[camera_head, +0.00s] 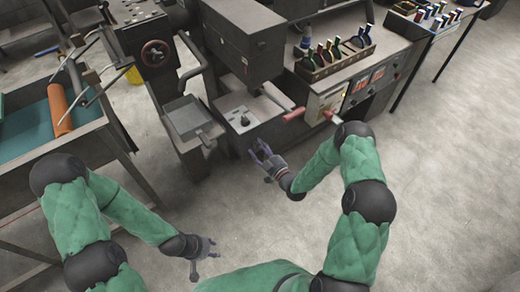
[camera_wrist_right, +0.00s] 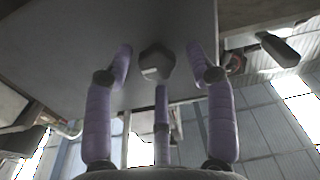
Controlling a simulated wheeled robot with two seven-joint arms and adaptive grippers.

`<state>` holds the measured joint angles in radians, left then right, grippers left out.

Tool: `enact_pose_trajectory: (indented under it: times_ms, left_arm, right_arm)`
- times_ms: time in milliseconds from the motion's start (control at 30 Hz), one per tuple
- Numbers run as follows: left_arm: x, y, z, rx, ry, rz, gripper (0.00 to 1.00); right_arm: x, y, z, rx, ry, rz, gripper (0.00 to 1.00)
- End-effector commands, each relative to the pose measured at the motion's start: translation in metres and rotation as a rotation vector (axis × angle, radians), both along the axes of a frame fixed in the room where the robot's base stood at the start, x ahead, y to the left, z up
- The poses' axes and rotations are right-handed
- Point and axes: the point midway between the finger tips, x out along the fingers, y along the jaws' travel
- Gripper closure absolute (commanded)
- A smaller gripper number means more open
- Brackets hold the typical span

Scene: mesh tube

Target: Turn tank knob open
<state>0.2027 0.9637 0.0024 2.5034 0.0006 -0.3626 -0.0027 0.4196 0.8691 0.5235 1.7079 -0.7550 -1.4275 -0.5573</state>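The fingers are spread and hold nothing. In the head view my right gripper (camera_head: 263,153) is close in front of the machine's lower front. I cannot tell for certain which part there is the same knob. My left gripper (camera_head: 205,248) is low over the floor at the lower left, fingers spread and empty.
A red-handled lever (camera_head: 293,114) and another red-tipped handle (camera_head: 333,117) stick out above and right of my right gripper. A small tray (camera_head: 188,118) juts out to its left. A frame with an orange roller (camera_head: 59,110) stands at left. The floor (camera_head: 450,190) at right is clear.

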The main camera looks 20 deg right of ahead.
Motion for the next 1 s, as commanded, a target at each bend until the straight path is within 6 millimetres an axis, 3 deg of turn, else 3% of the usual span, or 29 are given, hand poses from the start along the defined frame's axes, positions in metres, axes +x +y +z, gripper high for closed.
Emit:
enact_pose_trajectory:
  times_ms: [267,700,1000]
  left_arm:
    - [0.0,0.0,0.0,0.0,0.0,0.0,0.6]
    - [0.0,0.0,0.0,0.0,0.0,0.0,0.6]
    - [0.0,0.0,0.0,0.0,0.0,0.0,0.6]
  right_arm:
    - [-0.012,-0.005,-0.002,0.0,0.006,-0.003,0.44]
    - [-0.088,-0.033,-0.002,0.002,0.004,-0.005,0.44]
    - [-0.112,-0.041,-0.001,0.001,0.001,0.0,0.44]
